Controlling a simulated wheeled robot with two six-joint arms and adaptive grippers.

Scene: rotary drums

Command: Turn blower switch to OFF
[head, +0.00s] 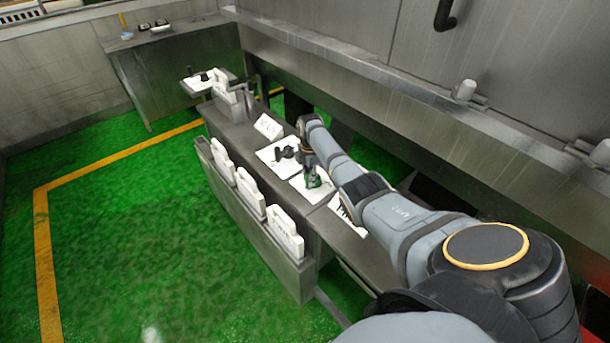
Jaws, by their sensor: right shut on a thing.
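My right arm reaches in from the lower right to a grey metal console (232,128). My right gripper (312,182) points down at a white plate (298,185) on the console top. It is shut on a switch there, and the gripper hides the switch, so its position cannot be read. A second white plate with a dark switch (285,153) is just beyond, to the left of the gripper. The labels are too small to read, so I cannot tell which switch is the blower's. My left gripper is not in view.
Several white boxes (249,190) line the console's front. Grey wall panels (370,75) rise close behind my right arm. Green floor (130,210) with a yellow line (42,230) is clear at left.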

